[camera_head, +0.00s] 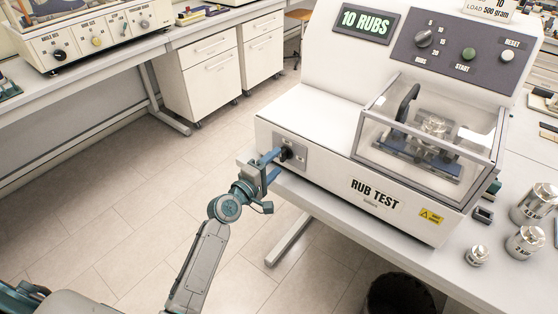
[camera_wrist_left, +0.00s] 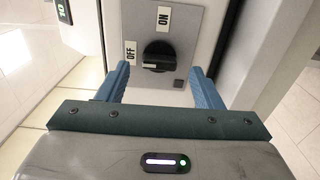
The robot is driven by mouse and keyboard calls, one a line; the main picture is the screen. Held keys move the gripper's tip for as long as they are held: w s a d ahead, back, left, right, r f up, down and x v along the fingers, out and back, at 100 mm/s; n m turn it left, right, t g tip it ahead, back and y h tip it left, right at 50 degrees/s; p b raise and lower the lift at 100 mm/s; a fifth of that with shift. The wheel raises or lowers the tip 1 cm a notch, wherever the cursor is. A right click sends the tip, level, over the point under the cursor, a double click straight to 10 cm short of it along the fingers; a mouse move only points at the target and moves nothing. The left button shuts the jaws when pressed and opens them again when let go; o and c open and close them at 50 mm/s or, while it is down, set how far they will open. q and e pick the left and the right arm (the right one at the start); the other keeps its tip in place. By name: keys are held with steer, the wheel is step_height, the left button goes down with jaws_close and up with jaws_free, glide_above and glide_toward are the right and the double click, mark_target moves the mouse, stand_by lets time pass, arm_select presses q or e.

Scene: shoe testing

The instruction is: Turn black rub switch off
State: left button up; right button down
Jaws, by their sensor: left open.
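The black rub switch (camera_head: 287,153) is a rotary knob on a grey plate at the left end of the rub test machine's (camera_head: 313,185) front. In the left wrist view, the black switch (camera_wrist_left: 158,54) lies with its bar roughly across the picture and a pale mark towards the left. The OFF label (camera_wrist_left: 130,50) is left of it and the ON label (camera_wrist_left: 164,16) is above it. My left gripper (camera_head: 273,165) is open, its blue fingers on either side of the switch, with a visible gap in the wrist view (camera_wrist_left: 160,73). My right gripper is not in view.
The machine's display (camera_head: 366,23) reads 10 RUBS. A clear cover (camera_head: 425,125) encloses the rubbing part. Metal weights (camera_head: 525,242) stand on the table at the right. A dark bin (camera_head: 400,296) is below the table. The floor left of the machine is clear.

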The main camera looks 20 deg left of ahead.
arm_select(q)
steer(key=b+v, duration=0.1)
steer(key=v, duration=0.7)
steer(key=s+a+f+m+g+y, duration=0.2)
steer(key=s+f, duration=0.1)
steer(key=f, duration=1)
steer(key=s+a+f+m+g+y, duration=0.1)
steer(key=s+a+f+g, duration=0.15)
steer(key=f, duration=0.95)
steer(key=s+a+f+m+g+y, duration=0.2)
steer(key=s+f+g, duration=0.15)
steer(key=f, duration=0.95)
steer(key=s+a+f+m+g+y+b, duration=0.15)
steer(key=s+f+m+g, duration=0.3)
steer(key=s+f, duration=1.4)
steer(key=s+f+m+g, duration=0.1)
steer(key=s+f+m, duration=0.1)
steer(key=s, duration=0.8)
steer(key=s+f+m+g, duration=0.2)
steer(key=s+f+m, duration=0.1)
steer(key=s, duration=0.7)
steer(key=shift+s+f, duration=0.3)
steer(key=shift+f, duration=0.2)
steer(key=shift+a+y, duration=0.15)
steer(key=shift+y, duration=0.1)
